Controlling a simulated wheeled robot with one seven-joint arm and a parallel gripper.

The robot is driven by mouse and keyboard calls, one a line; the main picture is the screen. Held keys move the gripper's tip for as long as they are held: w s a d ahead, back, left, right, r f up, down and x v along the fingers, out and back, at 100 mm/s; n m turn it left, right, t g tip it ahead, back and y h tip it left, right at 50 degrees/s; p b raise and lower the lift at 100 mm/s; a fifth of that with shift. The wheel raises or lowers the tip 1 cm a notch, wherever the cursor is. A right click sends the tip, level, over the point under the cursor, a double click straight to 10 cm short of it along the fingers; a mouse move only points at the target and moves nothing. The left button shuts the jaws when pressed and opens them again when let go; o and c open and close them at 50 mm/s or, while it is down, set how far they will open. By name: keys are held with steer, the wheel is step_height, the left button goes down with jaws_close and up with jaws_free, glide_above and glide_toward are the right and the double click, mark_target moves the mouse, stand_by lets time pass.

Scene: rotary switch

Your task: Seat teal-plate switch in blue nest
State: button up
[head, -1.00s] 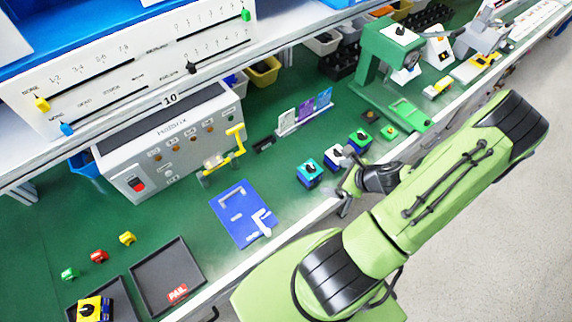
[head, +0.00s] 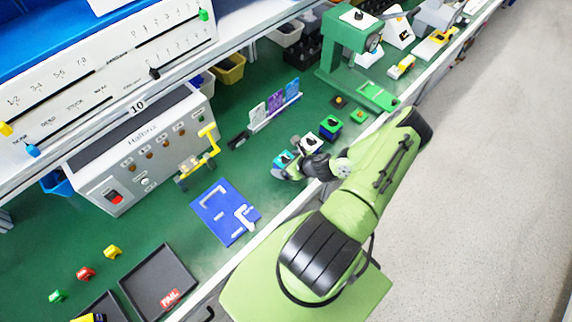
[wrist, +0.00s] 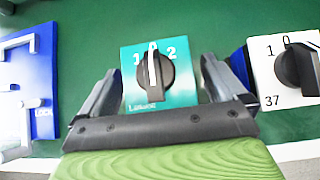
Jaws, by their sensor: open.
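The teal-plate switch (wrist: 158,80) shows in the wrist view with a black knob, its white pointer near 0. My gripper (wrist: 160,88) is open, with one finger on each side of the switch. I cannot tell whether the fingers touch it. In the head view the teal-plate switch (head: 283,160) is partly hidden by my gripper (head: 288,172). The blue nest (head: 226,212) lies flat on the green bench, left of my gripper, with white corner guides and a white lock lever. Its edge also shows in the wrist view (wrist: 42,75).
A white-plate switch (wrist: 290,72) stands close to the right finger. A green-plate switch (head: 330,126) is farther right. A grey console (head: 140,150) and a yellow-handled fixture (head: 200,160) stand behind the nest. A black tray (head: 160,280) lies front left.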

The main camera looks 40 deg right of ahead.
steer(key=shift+w+f, duration=0.35)
steer(key=shift+w, duration=0.05)
steer(key=c, duration=1.2)
steer(key=shift+r, duration=0.1)
step_height(320, 180, up, 10)
steer(key=shift+p, duration=0.5)
